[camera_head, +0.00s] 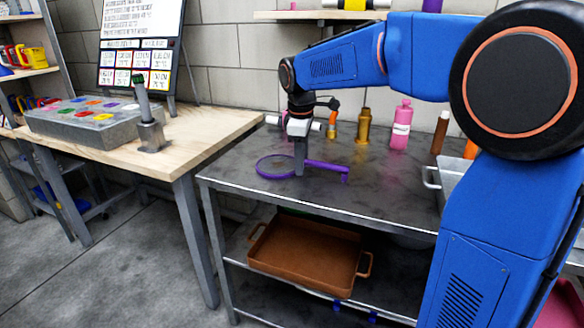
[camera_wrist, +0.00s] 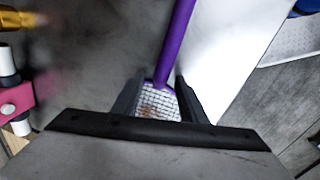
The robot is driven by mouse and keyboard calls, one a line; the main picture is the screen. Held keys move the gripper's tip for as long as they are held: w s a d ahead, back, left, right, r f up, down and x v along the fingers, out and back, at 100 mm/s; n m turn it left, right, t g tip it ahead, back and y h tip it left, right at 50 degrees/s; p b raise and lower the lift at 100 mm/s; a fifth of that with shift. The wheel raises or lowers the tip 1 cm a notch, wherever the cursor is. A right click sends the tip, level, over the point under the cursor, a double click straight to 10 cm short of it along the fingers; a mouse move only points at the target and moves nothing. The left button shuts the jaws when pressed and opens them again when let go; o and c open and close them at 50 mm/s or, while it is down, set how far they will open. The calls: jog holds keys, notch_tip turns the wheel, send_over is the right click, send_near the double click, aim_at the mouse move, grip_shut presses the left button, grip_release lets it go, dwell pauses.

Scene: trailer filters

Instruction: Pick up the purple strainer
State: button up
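The purple strainer (camera_head: 325,166) lies on the dark metal table, its round hoop to the left and its handle to the right, with a bent end. My gripper (camera_head: 299,173) points down at the strainer, where the handle meets the hoop. In the wrist view, the strainer's purple handle (camera_wrist: 174,45) runs up from between the two dark fingers of my gripper (camera_wrist: 159,82), and part of its mesh shows below. The fingers stand apart, with gaps beside the handle. Whether the fingertips touch the table cannot be told.
On the metal table (camera_head: 235,180), a gold bottle (camera_head: 363,127), a pink bottle (camera_head: 401,125) and a brown bottle (camera_head: 440,132) stand behind the strainer. A metal tray (camera_head: 450,178) is at the right. A brown tray (camera_head: 308,255) is on the shelf below. A wooden table (camera_head: 205,128) stands left.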

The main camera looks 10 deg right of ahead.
grip_shut()
jog(key=shift+r, duration=0.15)
